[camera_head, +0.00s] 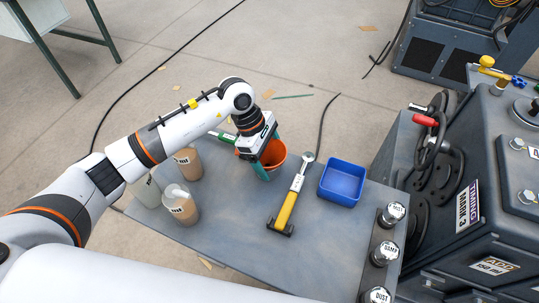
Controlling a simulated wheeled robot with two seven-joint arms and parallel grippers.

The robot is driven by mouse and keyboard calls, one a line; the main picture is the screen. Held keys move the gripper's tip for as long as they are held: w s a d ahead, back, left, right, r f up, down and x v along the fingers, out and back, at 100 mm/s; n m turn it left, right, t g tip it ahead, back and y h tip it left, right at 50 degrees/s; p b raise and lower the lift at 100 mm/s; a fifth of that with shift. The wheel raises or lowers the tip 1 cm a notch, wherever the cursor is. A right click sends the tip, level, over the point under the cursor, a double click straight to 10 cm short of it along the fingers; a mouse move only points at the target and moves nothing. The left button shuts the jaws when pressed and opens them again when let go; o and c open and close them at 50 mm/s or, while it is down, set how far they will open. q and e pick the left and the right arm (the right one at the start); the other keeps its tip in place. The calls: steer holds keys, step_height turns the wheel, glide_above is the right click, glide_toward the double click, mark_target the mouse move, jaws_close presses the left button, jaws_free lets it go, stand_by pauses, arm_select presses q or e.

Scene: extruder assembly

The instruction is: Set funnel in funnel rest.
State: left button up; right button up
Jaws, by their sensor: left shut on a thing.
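The orange funnel (274,153) is at the back of the grey table, left of centre, with its wide mouth facing up. My left gripper (264,164) reaches in from the left, and its teal fingers are shut on the funnel's wall. The gripper body covers the funnel's left part. I cannot tell whether the funnel's bottom touches the table. I cannot make out the funnel rest; it may be hidden behind my arm or the funnel. My right gripper is not in view.
A yellow-handled tool (286,210) and a blue tray (342,182) lie right of the funnel. Labelled cups (181,205) stand at left, close to my arm. Labelled knobs (385,253) line the right edge by a dark machine (485,250). The table's front middle is clear.

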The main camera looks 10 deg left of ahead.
arm_select(q)
steer(key=shift+f, duration=0.3)
steer(key=o, duration=0.9)
steer(key=shift+r, duration=0.1)
